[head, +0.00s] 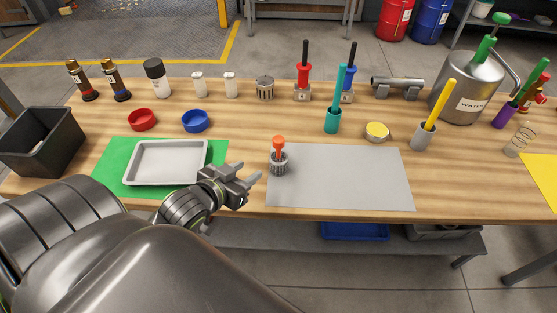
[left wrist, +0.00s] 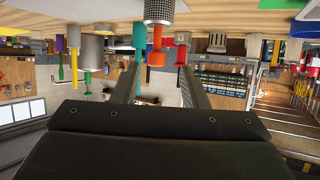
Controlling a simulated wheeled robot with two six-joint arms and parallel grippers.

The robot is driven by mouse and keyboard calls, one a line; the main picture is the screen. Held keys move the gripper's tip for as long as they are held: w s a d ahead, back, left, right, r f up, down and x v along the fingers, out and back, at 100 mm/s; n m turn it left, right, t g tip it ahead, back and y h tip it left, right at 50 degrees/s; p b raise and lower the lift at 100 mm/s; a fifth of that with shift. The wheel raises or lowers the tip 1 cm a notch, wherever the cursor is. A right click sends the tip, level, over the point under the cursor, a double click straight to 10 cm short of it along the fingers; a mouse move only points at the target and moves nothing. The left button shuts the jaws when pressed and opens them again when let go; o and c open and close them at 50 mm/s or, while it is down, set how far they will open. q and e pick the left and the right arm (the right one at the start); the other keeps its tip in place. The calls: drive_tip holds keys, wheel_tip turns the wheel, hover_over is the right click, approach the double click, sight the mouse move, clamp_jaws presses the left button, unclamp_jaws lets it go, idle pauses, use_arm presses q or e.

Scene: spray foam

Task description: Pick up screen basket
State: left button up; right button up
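A small grey mesh basket (head: 278,164), which I take for the screen basket, stands upright at the left edge of the grey mat (head: 350,180). An orange-headed piece (head: 278,143) sticks up from its top. In the left wrist view, upside down, the mesh basket (left wrist: 159,11) shows at the top edge with the orange piece below it. My left gripper (head: 250,175) is open and empty, just left of the basket and apart from it. In the left wrist view its two fingers (left wrist: 158,82) stand well apart. My right gripper is not in view.
A white tray (head: 168,182) on a green mat (head: 220,147) lies beside my left gripper. A slotted metal can (head: 265,88) stands at the back. A teal tool in its holder (head: 333,121) and a yellow dish (head: 377,131) stand behind the mostly clear grey mat.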

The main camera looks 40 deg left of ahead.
sight(277, 152)
use_arm(q)
drive_tip(key=shift+t, duration=0.3)
drive_tip(key=x, duration=0.7)
drive_tip(key=p+x, duration=0.1)
drive_tip(key=x, duration=0.3)
drive_tip(key=shift+w+d+r, duration=0.15)
drive_tip(key=shift+w+r, duration=0.2)
drive_tip(key=shift+f+p+x, duration=0.2)
drive_tip(key=shift+x, duration=1.05)
drive_tip(key=shift+f+p+x, duration=0.15)
drive_tip(key=shift+f+x, duration=0.1)
drive_tip(key=shift+x, duration=0.95)
drive_tip(key=shift+w+d+f, duration=0.1)
drive_tip(key=shift+w+f, duration=0.15)
drive_tip(key=shift+w, duration=0.15)
clamp_jaws()
